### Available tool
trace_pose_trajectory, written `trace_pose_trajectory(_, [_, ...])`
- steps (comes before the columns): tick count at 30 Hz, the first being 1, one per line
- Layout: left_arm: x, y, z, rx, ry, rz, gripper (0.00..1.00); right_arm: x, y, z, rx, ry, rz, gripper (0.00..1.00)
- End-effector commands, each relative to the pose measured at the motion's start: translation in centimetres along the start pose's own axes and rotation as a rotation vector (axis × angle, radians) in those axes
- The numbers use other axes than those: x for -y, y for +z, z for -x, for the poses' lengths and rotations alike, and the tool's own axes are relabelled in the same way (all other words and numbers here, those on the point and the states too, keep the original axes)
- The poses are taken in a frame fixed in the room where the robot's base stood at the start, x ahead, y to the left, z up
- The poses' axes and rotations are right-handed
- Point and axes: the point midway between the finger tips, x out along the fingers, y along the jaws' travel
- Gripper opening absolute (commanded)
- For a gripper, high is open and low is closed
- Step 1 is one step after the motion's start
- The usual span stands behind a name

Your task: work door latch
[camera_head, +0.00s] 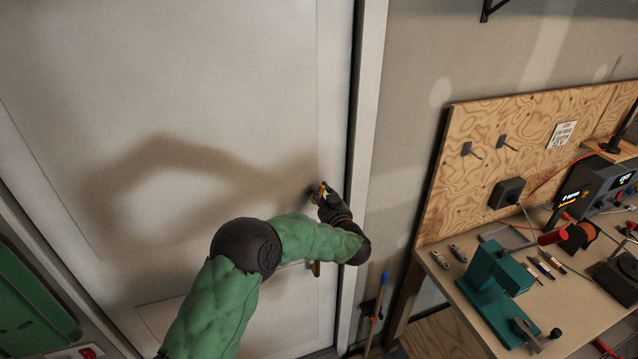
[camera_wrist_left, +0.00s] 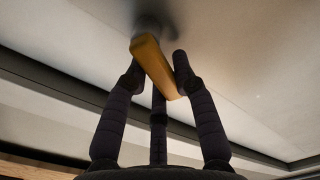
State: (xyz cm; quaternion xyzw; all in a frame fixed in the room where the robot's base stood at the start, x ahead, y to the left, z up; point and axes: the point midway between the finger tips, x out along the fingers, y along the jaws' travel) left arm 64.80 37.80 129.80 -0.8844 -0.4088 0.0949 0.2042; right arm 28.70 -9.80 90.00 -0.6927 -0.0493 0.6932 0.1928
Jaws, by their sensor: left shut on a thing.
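A pale panelled door (camera_head: 170,90) fills the left of the head view and looks closed against its frame. A brass latch lever (camera_head: 322,188) sits near its right edge. My left gripper (camera_head: 328,200) is at the lever. In the left wrist view the brass lever (camera_wrist_left: 152,62) runs between the dark fingertips (camera_wrist_left: 158,72) from a blurred round mount on the door. The gripper is shut on the lever. A second brass piece (camera_head: 315,268) shows lower, mostly hidden behind my green-sleeved left arm. My right gripper is out of view.
A wooden workbench (camera_head: 575,310) with a plywood pegboard (camera_head: 520,150) stands to the right. It holds a teal vise-like tool (camera_head: 495,285) and dark electronics. A blue-tipped stick (camera_head: 380,295) leans between door frame and bench.

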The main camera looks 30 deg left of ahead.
Motion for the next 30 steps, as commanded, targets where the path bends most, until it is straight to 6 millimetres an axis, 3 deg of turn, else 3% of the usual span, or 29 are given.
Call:
trace_pose_trajectory(1, [0.0, -0.3, 0.0, 0.002, 0.001, -0.048, 0.0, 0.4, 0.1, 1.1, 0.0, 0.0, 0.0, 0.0])
trace_pose_trajectory(12, [-1.2, 0.2, 0.0, 0.0, 0.002, -0.399, 0.0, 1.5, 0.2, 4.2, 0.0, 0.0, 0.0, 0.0])
trace_pose_trajectory(30, [-2.5, 1.6, 0.0, -0.001, 0.001, -0.902, 0.0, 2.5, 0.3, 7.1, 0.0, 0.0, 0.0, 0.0])
